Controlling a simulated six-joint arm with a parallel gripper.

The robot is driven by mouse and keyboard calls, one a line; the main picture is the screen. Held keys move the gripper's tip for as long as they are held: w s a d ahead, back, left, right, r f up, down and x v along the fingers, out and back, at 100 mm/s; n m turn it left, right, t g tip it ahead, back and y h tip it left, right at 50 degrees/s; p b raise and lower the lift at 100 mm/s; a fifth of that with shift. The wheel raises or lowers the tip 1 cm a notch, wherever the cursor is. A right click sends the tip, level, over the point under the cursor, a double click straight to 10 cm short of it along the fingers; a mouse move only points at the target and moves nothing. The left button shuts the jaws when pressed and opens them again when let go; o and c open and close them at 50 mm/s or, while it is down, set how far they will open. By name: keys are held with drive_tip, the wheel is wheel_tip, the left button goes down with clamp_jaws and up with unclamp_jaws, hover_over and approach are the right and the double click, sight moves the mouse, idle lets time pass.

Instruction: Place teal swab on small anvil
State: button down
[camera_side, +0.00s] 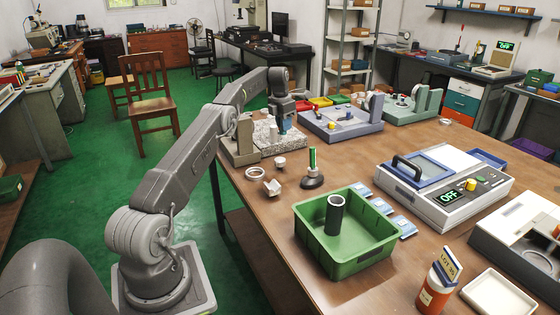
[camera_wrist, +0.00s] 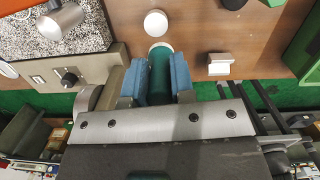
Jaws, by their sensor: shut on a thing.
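My gripper (camera_wrist: 160,88) has blue fingers closed on the teal swab (camera_wrist: 160,72), a dark teal cylinder seen from above in the wrist view. In the side view my gripper (camera_side: 284,126) hangs near the speckled block at the table's far left, and the swab is hard to make out there. A small white round-topped piece (camera_side: 280,162) stands on the table; it also shows in the wrist view (camera_wrist: 156,22), just beyond the swab. A small pale block (camera_side: 272,187) lies nearby, right of the fingers in the wrist view (camera_wrist: 220,66). I cannot tell which is the small anvil.
A pale ring (camera_side: 255,174) lies near the table edge. A black stand (camera_side: 313,181) holds an upright green rod. A green tray (camera_side: 343,262) with a dark cylinder stands nearer. The speckled granite block (camera_side: 276,143) and grey fixtures (camera_side: 341,124) lie behind.

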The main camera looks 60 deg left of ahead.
drive_tip(key=shift+s+a+n, duration=0.25)
drive_tip(key=shift+a+n, duration=0.2)
drive_tip(key=shift+n, duration=0.05)
drive_tip(key=shift+s+a+f, duration=0.1)
drive_tip(key=shift+a+f, duration=0.05)
drive_tip(key=shift+f, duration=0.1)
hover_over(282, 159)
drive_tip(key=f, duration=0.9)
drive_tip(key=shift+s+f, duration=0.35)
drive_tip(key=shift+f, duration=0.15)
drive_tip(key=c, duration=1)
unclamp_jaws()
